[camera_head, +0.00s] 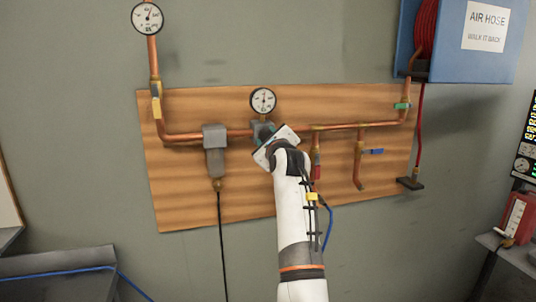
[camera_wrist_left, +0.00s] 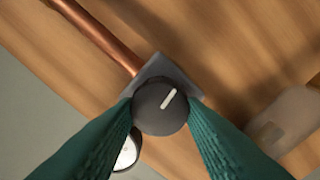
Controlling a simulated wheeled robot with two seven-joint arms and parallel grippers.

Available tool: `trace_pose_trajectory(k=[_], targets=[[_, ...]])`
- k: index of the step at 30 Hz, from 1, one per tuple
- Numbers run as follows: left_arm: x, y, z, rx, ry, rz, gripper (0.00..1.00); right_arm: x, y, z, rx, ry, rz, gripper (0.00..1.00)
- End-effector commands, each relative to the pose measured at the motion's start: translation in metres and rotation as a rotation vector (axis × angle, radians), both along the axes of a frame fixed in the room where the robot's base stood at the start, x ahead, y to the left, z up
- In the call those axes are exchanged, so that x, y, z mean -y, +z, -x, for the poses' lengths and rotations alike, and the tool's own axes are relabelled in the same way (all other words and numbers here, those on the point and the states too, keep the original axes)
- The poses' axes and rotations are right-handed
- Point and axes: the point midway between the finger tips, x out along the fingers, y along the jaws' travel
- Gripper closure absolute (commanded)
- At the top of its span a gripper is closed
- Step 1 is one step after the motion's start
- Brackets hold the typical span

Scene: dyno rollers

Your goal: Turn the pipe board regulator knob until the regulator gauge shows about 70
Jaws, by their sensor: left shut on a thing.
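The regulator knob (camera_wrist_left: 160,108) is a dark round knob with a white pointer line, which points to the upper right in the left wrist view. My left gripper (camera_wrist_left: 162,112) is shut on it, one green finger on each side. In the head view my left gripper (camera_head: 269,142) hides the knob. The regulator gauge (camera_head: 263,100) is a round white dial just above the regulator; its needle is too small to read surely. Part of it shows beside a finger in the left wrist view (camera_wrist_left: 127,153). The wooden pipe board (camera_head: 185,200) is behind. My right gripper is out of view.
Copper pipe (camera_head: 182,137) runs across the board, with a grey filter body (camera_head: 215,150) left of the regulator. A second gauge (camera_head: 147,18) is at upper left. Drop pipes with a blue-handled valve (camera_head: 374,151) are at right. A blue hose cabinet (camera_head: 460,65) is at upper right.

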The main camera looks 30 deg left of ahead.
Motion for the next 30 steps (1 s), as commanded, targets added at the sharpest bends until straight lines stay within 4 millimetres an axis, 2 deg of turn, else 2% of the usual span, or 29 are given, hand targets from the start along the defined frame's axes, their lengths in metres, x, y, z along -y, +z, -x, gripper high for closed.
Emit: trace_pose_trajectory(k=[1, 9, 16, 29, 30], targets=[[0.0, -0.006, 0.0, 0.029, -0.001, 0.023, 0.86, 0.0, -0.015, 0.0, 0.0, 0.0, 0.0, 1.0], [0.0, -0.004, 0.0, 0.14, -0.002, 0.118, 0.86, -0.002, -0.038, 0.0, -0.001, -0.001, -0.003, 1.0], [0.0, -0.001, 0.0, 0.183, -0.001, 0.156, 0.86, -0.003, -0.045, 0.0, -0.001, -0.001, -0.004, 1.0], [0.0, 0.0, 0.0, 0.191, -0.001, 0.163, 0.86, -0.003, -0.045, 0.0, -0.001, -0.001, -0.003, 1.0], [0.0, 0.0, 0.0, 0.192, -0.002, 0.162, 0.62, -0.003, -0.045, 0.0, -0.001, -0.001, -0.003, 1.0]])
